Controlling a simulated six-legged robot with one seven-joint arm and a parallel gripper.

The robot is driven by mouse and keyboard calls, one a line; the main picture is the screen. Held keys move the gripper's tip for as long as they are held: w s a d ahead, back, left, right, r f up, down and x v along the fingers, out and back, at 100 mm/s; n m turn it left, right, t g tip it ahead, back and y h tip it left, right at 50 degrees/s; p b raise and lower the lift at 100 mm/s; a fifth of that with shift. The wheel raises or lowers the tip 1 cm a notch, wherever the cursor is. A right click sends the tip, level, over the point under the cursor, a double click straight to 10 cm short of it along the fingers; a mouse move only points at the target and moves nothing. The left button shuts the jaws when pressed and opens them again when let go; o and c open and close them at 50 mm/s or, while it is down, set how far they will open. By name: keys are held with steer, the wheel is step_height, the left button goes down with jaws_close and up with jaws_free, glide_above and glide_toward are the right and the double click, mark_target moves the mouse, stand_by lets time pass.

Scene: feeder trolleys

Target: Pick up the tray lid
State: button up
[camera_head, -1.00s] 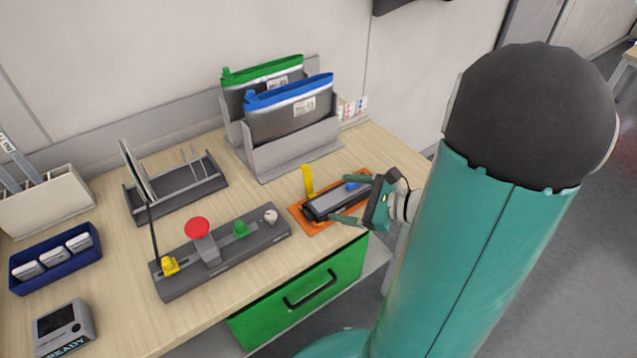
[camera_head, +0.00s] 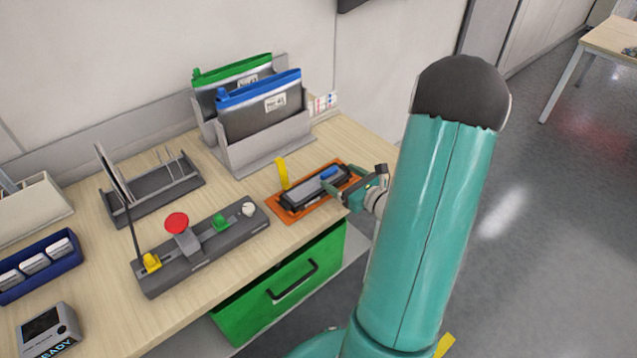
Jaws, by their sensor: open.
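The tray lid (camera_head: 302,189) is a grey cover with a blue handle (camera_head: 329,173), lying flat on a dark tray. The tray lies on an orange mat (camera_head: 290,217) near the right end of the wooden bench. My gripper (camera_head: 340,180) is open at the right end of the lid, its fingers pointing left towards the blue handle. I cannot tell whether the fingers touch the handle. My gripper hides the lid's right end.
A yellow upright piece (camera_head: 283,173) stands at the mat's back left edge. Behind is a grey holder (camera_head: 270,150) with zipped pouches. A control panel (camera_head: 205,247) with a red button lies left. A green drawer (camera_head: 283,290) is below the bench edge.

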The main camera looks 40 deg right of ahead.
mark_target(331, 173)
steer(key=shift+w+a+f, duration=0.15)
steer(key=shift+w, duration=1.15)
steer(key=shift+w+a+f, duration=0.15)
steer(key=shift+w, duration=1.1)
steer(key=c, duration=1.1)
